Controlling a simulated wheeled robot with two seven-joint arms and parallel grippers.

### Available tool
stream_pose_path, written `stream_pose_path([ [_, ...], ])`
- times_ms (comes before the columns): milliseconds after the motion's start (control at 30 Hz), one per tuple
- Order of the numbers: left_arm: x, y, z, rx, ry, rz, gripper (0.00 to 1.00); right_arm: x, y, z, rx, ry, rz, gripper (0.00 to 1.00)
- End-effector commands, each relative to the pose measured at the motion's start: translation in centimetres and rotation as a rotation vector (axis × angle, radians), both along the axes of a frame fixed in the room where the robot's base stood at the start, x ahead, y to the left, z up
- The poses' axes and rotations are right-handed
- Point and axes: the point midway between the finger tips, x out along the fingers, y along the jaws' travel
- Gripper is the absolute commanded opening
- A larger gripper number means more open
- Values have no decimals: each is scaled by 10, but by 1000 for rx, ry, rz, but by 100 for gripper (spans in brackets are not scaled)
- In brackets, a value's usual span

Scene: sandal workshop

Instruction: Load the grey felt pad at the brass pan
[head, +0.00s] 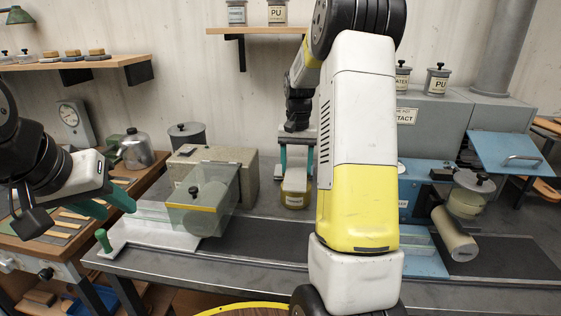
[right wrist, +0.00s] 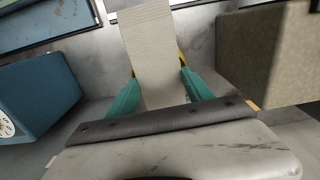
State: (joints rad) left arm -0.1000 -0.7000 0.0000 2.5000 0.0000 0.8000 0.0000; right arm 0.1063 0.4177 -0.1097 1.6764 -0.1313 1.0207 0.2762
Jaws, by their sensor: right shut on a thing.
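My right gripper (head: 297,172) reaches to the back of the bench and is shut on a pale grey, ribbed flat piece, which I take for the felt pad (right wrist: 150,50). The pad stands between the green fingers in the right wrist view. A brass-yellow round vessel with a label, seemingly the brass pan (head: 294,200), is just below the fingertips in the head view. Yellow bits show behind the pad in the wrist view; whether pad and pan touch is hidden. My left gripper (head: 118,211) is open and empty above the bench's left end.
A clear guarded box (head: 203,208) and a beige block (head: 243,170) stand left of the pan. A blue machine with a roller (head: 455,234) stands to the right. Dark matting (head: 262,240) lies clear in front. My right arm hides the centre.

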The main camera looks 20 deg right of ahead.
Motion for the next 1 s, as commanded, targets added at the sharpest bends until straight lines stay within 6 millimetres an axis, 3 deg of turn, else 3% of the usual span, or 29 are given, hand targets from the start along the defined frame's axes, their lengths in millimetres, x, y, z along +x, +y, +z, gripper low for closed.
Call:
stream_pose_path([
  [1000, 0, 0, 0, 0, 0, 0, 36, 0, 0, -12, 0, 1, 0, 27],
])
